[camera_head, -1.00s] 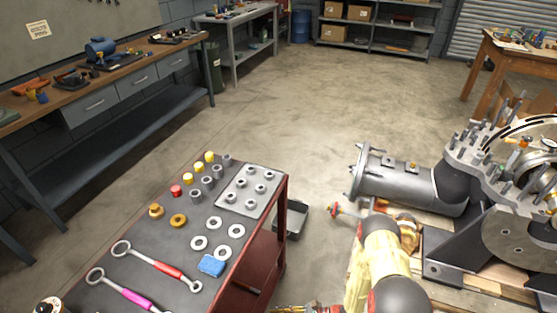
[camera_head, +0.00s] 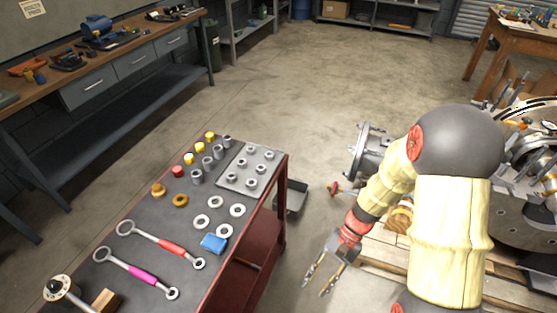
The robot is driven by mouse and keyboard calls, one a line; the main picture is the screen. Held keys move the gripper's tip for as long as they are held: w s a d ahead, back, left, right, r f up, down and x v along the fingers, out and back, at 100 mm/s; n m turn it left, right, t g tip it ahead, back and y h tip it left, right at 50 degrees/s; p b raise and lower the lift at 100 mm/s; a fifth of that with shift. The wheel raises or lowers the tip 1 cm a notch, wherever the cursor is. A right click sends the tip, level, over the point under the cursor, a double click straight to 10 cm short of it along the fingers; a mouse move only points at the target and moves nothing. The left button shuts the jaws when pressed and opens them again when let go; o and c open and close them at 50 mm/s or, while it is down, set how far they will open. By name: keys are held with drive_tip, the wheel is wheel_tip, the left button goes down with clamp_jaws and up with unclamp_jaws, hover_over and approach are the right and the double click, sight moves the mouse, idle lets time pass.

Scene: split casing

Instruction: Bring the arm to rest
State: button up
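My arm comes in from the lower right, its padded cream links and grey joint in front of the split casing (camera_head: 372,150). My gripper (camera_head: 318,280) hangs at the lower centre, over the floor between the red cart and the casing's pallet. Its two fingers are spread apart and point down to the left. I see nothing between them. The casing's pipe end shows left of my arm, and its studded flange and round opening show at the right, partly hidden by the arm.
The red cart (camera_head: 150,228) holds wrenches, washers, sockets, nuts and a blue block (camera_head: 213,243). A grey bin (camera_head: 291,196) is on the floor beside it. A wooden pallet (camera_head: 372,262) lies under the casing. A workbench (camera_head: 130,52) runs along the left. The middle floor is clear.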

drive_tip(key=s+d+r+n+t+h+p, duration=0.1)
drive_tip(key=d+r+n+t+h, duration=0.1)
drive_tip(key=r, duration=0.9)
drive_tip(key=s+d+r+n+t+h+p, duration=0.1)
drive_tip(key=r+t, duration=0.4)
drive_tip(key=r, duration=0.6)
drive_tip(key=s+d+r+n+t+h+p, duration=0.1)
drive_tip(key=s+d+r+n+t+h, duration=0.1)
drive_tip(key=r, duration=0.9)
drive_tip(key=s+d+n+t, duration=0.1)
drive_tip(key=d+t, duration=0.1)
drive_tip(key=shift+d+h, duration=0.35)
drive_tip(key=shift+h, duration=0.05)
drive_tip(key=shift+o, duration=0.4)
drive_tip(key=shift+r, duration=0.4)
drive_tip(key=shift+o, duration=0.5)
drive_tip(key=shift+a+r, duration=0.1)
drive_tip(key=shift+o, duration=1.3)
drive_tip(key=shift+c, duration=0.7)
